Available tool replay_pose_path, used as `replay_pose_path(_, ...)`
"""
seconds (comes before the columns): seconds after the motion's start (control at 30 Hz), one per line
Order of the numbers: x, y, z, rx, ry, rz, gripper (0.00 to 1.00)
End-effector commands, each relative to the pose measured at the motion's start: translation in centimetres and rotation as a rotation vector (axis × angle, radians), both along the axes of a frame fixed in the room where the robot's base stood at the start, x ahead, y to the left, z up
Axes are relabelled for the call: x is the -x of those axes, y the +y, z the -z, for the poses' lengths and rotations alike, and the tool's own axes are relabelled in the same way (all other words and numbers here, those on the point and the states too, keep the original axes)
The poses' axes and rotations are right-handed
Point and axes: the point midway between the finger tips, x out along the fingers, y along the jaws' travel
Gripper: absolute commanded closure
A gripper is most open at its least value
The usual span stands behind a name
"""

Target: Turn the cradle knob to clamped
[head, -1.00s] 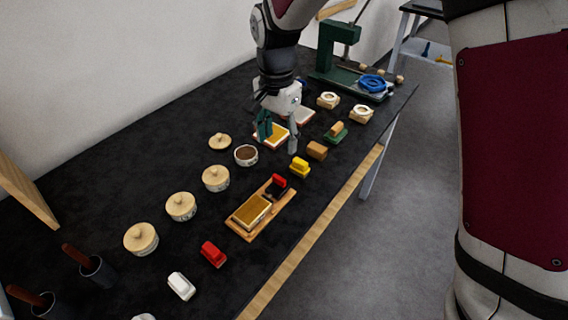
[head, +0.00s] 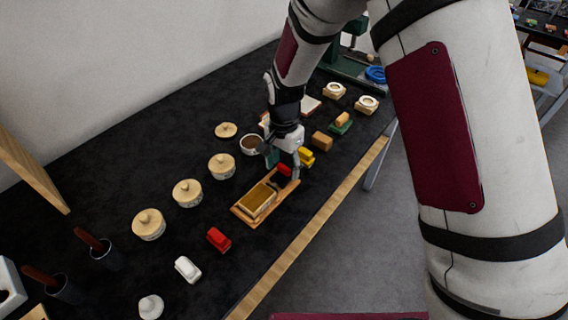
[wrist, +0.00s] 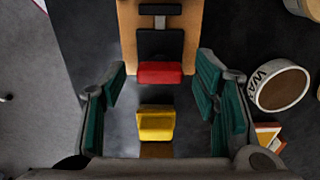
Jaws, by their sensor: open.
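The wooden cradle (head: 281,203) lies on the black table with a gold-topped block (head: 257,199) in its near end. At its far end is a red block-like piece (head: 285,170) on a black base; it looks like the knob, but I cannot read its setting. The red piece shows in the wrist view (wrist: 160,72) at the cradle's end, between and beyond my fingertips. My gripper (head: 284,163) is open and empty above this end, partly hiding it. In the wrist view my gripper (wrist: 163,100) has its teal pads apart on either side, not touching the red piece.
A yellow block (head: 306,157) stands close past the cradle's end; it also shows between the fingers in the wrist view (wrist: 156,124). A round bowl (head: 250,144) is close by. Lidded jars (head: 187,193) line the left. A loose red block (head: 219,239) stands nearer.

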Motion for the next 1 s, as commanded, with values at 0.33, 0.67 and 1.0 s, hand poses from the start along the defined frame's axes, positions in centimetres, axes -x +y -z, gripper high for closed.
replay_pose_path(0.33, -0.01, -0.01, -0.01, 0.0, 0.0, 0.0, 0.81)
replay_pose_path(0.67, -0.02, -0.01, -0.01, 0.0, 0.0, -0.016, 0.93)
replay_pose_path(1.0, -0.06, -0.04, 0.02, 0.0, 0.0, -0.183, 0.93)
